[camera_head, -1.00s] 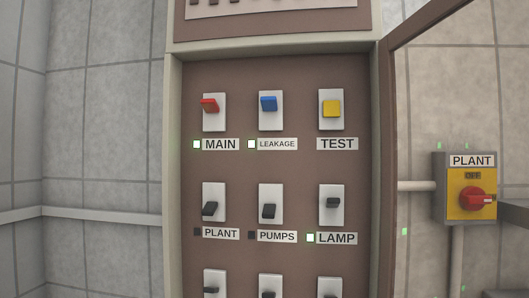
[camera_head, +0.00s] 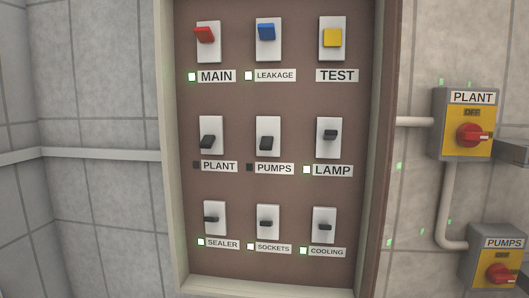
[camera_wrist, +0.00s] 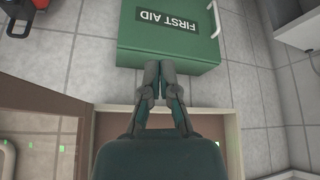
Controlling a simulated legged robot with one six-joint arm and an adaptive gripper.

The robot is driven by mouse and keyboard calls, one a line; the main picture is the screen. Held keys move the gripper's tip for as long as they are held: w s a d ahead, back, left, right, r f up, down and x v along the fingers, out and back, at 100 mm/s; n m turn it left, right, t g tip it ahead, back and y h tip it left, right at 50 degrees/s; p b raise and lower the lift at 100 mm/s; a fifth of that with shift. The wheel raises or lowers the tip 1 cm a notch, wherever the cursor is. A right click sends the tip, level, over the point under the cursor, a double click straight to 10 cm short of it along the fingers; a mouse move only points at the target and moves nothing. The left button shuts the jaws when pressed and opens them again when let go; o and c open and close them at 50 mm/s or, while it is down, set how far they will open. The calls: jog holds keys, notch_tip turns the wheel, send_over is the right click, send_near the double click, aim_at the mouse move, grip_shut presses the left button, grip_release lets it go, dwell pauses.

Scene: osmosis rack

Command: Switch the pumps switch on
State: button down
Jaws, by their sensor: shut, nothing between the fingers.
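The breaker labelled PUMPS (camera_head: 267,143) is a black toggle on a white plate in the middle row of the brown panel. Its lever points down and the small light beside its label is dark. A yellow box labelled PUMPS (camera_head: 497,262) with a red rotary knob is at the lower right of the head view, partly cut off, with an OFF mark above the knob. My gripper (camera_wrist: 158,67) shows only in the wrist view. Its fingers are together and empty, apart from any switch.
The PLANT box (camera_head: 466,125) with a red knob is on the right wall, joined to the pumps box by a pipe (camera_head: 447,205). MAIN (camera_head: 206,37), LEAKAGE, LAMP, SEALER, SOCKETS and COOLING lights glow green. A green first-aid box (camera_wrist: 168,35) shows beyond my fingers.

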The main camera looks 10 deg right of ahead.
jog(key=w+d+r+n+t+h, duration=0.35)
jog(key=w+r+n+h, duration=0.25)
jog(key=w+r+n, duration=0.65)
jog(key=w+a+r+n+t, duration=0.4)
jog(key=a+r+n+t, duration=0.5)
jog(key=r+n, duration=0.5)
jog(key=a+n, duration=0.1)
jog(key=n, duration=0.4)
jog(key=shift+a+r+h, duration=0.2)
jog(key=shift+r+h, duration=0.1)
jog(key=shift+r, duration=0.05)
